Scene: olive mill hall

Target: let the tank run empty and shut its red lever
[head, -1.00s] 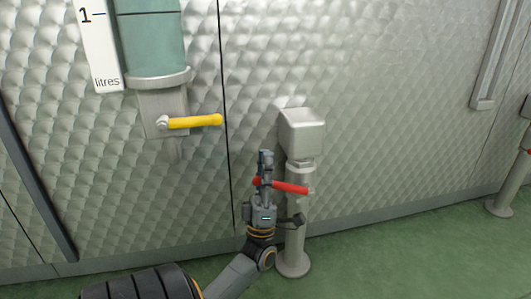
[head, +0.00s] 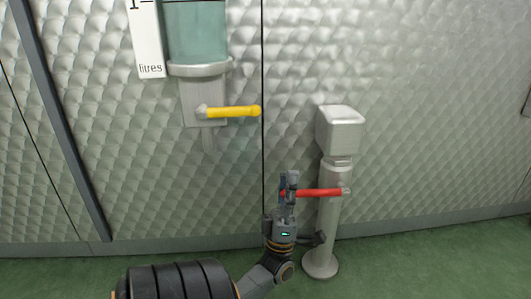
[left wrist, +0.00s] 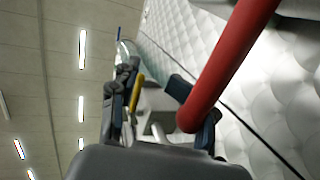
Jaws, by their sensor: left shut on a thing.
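The teal tank (head: 195,35) hangs on the wall at upper left, its top cut off. I cannot tell how much liquid it holds. The red lever (head: 318,193) is on a grey post (head: 324,235), pivoting at its right end and lying about level. My left gripper (head: 288,185) is shut on the red lever's free left end. In the left wrist view the red lever (left wrist: 228,65) slants down between the dark fingers (left wrist: 160,108). My right gripper is not in view.
A pale box-shaped head (head: 341,130) tops the post. Quilted metal wall stands behind. The green floor (head: 430,260) to the right is clear.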

